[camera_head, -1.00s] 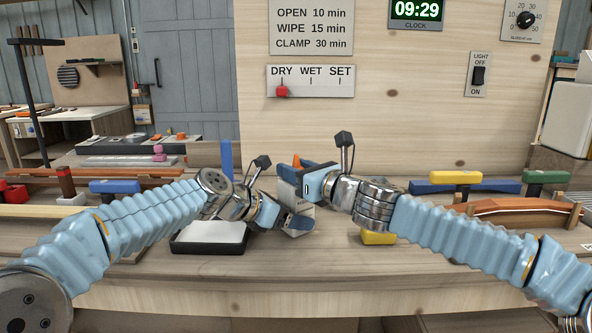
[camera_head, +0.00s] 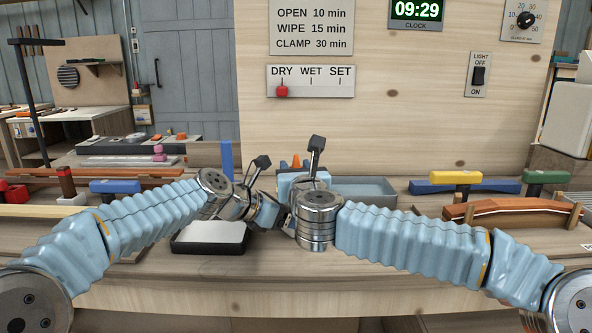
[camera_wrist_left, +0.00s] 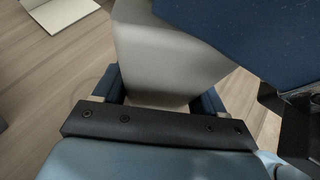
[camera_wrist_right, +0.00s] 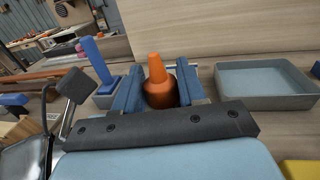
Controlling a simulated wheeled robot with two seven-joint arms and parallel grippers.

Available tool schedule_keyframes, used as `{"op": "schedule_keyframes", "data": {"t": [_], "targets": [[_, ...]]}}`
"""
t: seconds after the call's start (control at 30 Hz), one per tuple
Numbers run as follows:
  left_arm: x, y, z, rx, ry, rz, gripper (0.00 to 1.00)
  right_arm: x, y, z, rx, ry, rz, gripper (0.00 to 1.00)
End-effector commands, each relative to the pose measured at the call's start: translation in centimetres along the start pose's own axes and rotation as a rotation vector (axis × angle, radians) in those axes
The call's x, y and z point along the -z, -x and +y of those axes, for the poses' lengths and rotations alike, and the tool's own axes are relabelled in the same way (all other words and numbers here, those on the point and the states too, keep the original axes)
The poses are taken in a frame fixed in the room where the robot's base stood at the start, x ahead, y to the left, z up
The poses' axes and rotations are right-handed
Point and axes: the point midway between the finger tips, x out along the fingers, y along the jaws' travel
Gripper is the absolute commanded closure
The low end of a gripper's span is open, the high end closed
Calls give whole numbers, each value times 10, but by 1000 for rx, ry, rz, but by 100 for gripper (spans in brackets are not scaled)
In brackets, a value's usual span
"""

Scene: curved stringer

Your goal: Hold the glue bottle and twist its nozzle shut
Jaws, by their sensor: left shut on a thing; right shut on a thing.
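The glue bottle's pale grey body (camera_wrist_left: 165,60) stands between the blue fingers of my left gripper (camera_wrist_left: 160,98), which is shut on it. In the head view the bottle is mostly hidden behind my wrists.
A shallow grey-blue tray (camera_wrist_right: 268,100) lies to the right of the nozzle. A black-framed white pad (camera_head: 210,236) lies at the front left. Clamps with a yellow handle (camera_head: 455,177) and a curved wooden piece (camera_head: 515,210) lie at the right. A wooden panel (camera_head: 400,120) rises behind.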

Motion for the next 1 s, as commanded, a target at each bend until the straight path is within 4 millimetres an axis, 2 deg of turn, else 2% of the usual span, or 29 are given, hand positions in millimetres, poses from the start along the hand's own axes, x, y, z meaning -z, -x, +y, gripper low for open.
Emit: {"op": "schedule_keyframes", "data": {"t": [0.3, 0.8, 0.83, 0.93, 1.0], "targets": [[-1, -1, -3, 6, -2, -1, 56, 1, 0, 0, 120, 1, 2, 90], [-1, -1, -3, 7, -2, -1, 56, 2, 0, -1, 142, 1, 3, 90], [-1, -1, -3, 7, -2, -1, 56, 2, 0, -1, 142, 1, 3, 57], [-1, -1, -3, 6, -2, -1, 56, 1, 0, -1, 141, 1, 2, 41], [-1, 0, -2, 5, -2, -1, 56, 1, 0, -1, 141, 0, 2, 39]]}}
